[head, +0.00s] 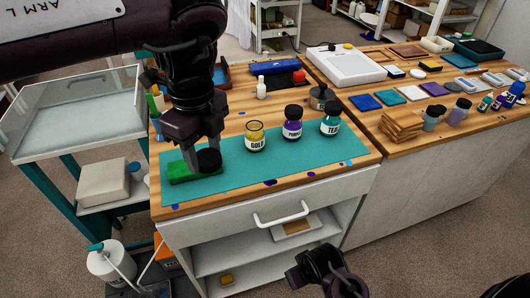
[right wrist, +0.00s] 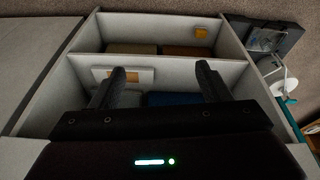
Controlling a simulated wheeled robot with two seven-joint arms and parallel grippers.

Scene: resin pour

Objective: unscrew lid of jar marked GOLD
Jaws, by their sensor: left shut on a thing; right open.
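The jar marked GOLD (head: 255,138) stands upright on the teal mat (head: 300,165), its yellow mouth showing with no lid on it. My left gripper (head: 198,160), pointing down to the left of that jar, is shut on a black round lid (head: 209,160). The lid is at a green block (head: 182,175) on the mat; I cannot tell whether it touches it. My right gripper (right wrist: 163,80) is open and empty in front of the cabinet shelves; in the head view it is low, below the drawer.
Jars marked PURPLE (head: 292,123) and TEAL (head: 331,120), both with black lids, stand right of GOLD. A dark metal pot (head: 320,98) and a white bottle (head: 261,88) stand behind. The drawer handle (head: 281,214) sticks out in front.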

